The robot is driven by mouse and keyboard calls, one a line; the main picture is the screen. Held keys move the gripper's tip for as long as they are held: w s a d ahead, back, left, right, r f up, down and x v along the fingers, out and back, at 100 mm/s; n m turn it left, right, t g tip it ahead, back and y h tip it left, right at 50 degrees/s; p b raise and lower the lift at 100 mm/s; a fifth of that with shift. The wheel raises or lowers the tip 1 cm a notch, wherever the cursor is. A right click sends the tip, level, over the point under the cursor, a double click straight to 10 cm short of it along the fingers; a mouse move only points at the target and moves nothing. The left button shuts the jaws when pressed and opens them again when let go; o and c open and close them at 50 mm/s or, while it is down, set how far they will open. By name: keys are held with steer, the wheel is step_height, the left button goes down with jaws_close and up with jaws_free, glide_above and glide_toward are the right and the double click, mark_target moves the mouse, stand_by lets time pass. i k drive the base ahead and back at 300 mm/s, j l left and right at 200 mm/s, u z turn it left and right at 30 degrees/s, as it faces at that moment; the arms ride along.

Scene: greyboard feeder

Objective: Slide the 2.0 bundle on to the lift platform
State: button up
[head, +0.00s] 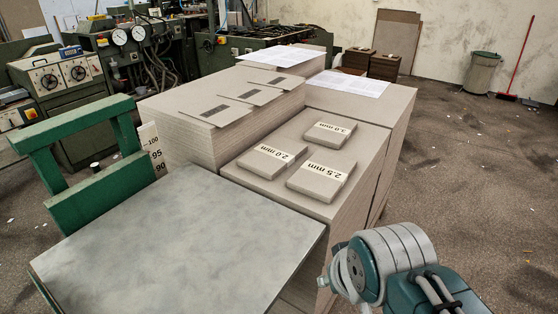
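The 2.0 bundle (262,163) is a flat grey board block with a white band marked "2.0 mm". It lies on a lower board stack (240,178), left of two similar bundles. The 2.5 mm bundle (312,185) is close to its right and nearer to me. A third bundle (328,138) lies behind, its label too small to read surely. The lift platform appears to be the grey metal plate (180,245) at front left, beside the stack's near left edge. My arm shows at bottom right, but no gripper fingers can be made out.
A taller board stack (185,145) with several labelled sheets stands directly behind and left of the bundles. A green frame (100,195) with a number scale (151,150) borders the plate at left. Papers (348,84) lie on the back stacks. Open floor is at right.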

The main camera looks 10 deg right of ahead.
mark_target(267, 159)
steer(key=i+j+z, duration=0.3)
steer(key=j, duration=0.25)
steer(key=k+l, duration=0.1)
steer(key=l, duration=0.25)
steer(key=k+l+u, duration=0.1)
steer(key=l, duration=0.3)
steer(key=l+u, duration=0.25)
steer(key=l, duration=0.35)
steer(key=l+u, duration=0.3)
steer(key=l, duration=0.25)
steer(key=k+l+u, duration=0.25)
steer(key=l, duration=0.35)
steer(key=i+l+u, duration=0.15)
steer(key=l, duration=0.15)
steer(key=i+l+u, duration=0.2)
steer(key=l, duration=0.15)
steer(key=l+u, duration=0.15)
steer(key=l, duration=0.15)
steer(key=i+l+u, duration=0.15)
steer(key=l, duration=0.25)
steer(key=i+l+u, duration=0.25)
steer(key=i+l, duration=0.2)
steer(key=i, duration=0.05)
